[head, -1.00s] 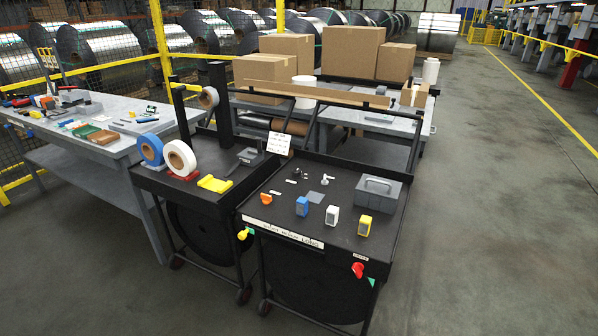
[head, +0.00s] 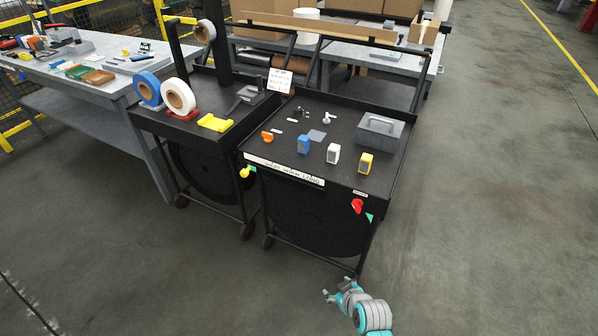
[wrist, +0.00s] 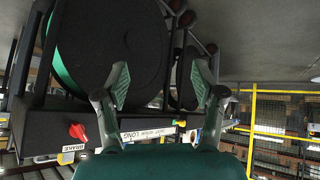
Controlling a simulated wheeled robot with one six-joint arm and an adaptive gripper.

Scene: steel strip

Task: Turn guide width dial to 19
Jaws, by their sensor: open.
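An orange knob (head: 267,136) sits at the front left of the black cart top. A yellow knob (head: 245,171) sticks out at the cart's front left corner. A red knob (head: 357,205) is on the front right and also shows beside a BRAKE label in the wrist view (wrist: 77,131). I cannot tell which knob is the guide width dial, and no 19 is readable. My gripper (wrist: 159,85) is open and empty, its fingers wide apart before the cart's front. In the head view my gripper (head: 338,291) is low in front of the cart, apart from every knob.
Blue (head: 303,144), white (head: 333,153) and yellow (head: 365,163) blocks and a grey box (head: 380,132) stand on the cart. A second black cart with tape rolls (head: 178,97) adjoins on the left. Open floor (head: 480,230) lies to the right.

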